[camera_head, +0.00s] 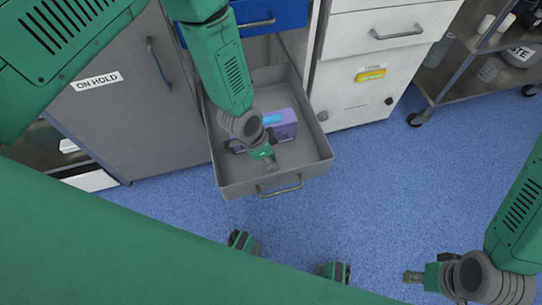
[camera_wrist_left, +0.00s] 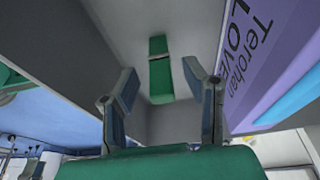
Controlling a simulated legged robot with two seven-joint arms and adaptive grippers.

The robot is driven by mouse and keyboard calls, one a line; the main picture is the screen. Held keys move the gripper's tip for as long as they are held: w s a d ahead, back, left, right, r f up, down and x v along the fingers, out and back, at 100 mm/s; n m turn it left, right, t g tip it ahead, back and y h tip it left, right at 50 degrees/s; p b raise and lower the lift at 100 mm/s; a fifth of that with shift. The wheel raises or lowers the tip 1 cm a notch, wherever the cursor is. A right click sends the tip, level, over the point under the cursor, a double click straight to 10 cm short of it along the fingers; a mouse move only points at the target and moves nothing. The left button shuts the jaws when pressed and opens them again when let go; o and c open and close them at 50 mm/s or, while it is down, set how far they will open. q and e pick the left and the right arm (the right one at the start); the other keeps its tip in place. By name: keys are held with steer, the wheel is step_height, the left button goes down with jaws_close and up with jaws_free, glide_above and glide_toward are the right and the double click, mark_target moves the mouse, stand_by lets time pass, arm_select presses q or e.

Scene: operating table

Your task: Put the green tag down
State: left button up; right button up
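The green tag (camera_wrist_left: 159,78) shows in the left wrist view against the grey inside of the open drawer, beyond my fingertips. In the head view my left gripper (camera_head: 268,158) reaches down into the grey drawer (camera_head: 304,164), in front of a purple box. I cannot make out the tag separately there. My right gripper (camera_head: 412,277) hangs over the blue floor at the lower right; its finger opening cannot be made out.
The purple box (camera_head: 284,122) takes up the back of the drawer; in the left wrist view it (camera_wrist_left: 262,70) stands close on the right. A white cabinet (camera_head: 350,75) stands right of the drawer, a grey cabinet (camera_head: 118,110) left.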

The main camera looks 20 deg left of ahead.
arm_select(q)
steer(key=p+v, duration=0.4)
steer(key=v, duration=0.7)
steer(key=s+a+n+y, duration=0.1)
steer(key=s+a+n, duration=0.4)
steer(key=s, duration=0.4)
steer(key=s+a+f+n+g+y, duration=0.1)
steer(key=s+a+n, duration=0.4)
steer(key=s, duration=0.5)
steer(key=a+y, duration=0.1)
steer(key=a, duration=0.1)
steer(key=shift+s+a+n, duration=0.2)
steer(key=shift+a+n, duration=0.1)
